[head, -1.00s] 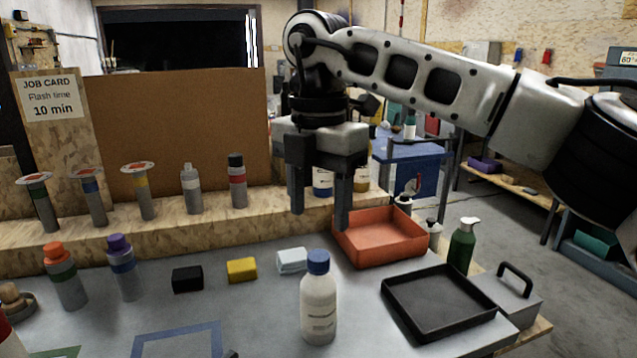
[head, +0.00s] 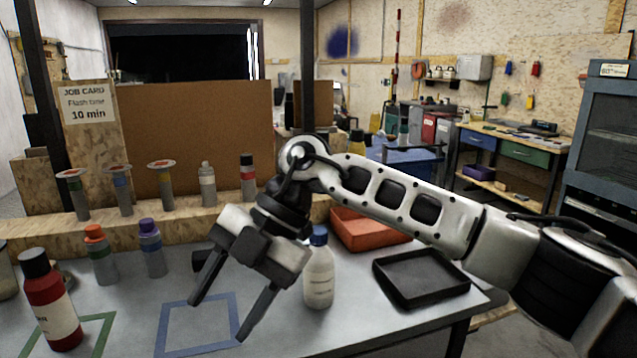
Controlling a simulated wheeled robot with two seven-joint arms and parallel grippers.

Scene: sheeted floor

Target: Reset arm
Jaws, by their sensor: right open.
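My right arm comes in from the right. Its gripper (head: 217,322) is open and empty, tilted down above the table (head: 345,335). In the picture its fingers lie over the blue taped square (head: 170,325), to the left of the white bottle with a blue cap (head: 319,275). I cannot tell how high the fingertips are above the table. My left gripper is not in view.
An orange tray (head: 365,232) and a black tray (head: 420,278) sit right of the bottle. A red bottle (head: 50,300) stands front left by a green taped square (head: 97,340). Several bottles line the wooden ledge (head: 120,232).

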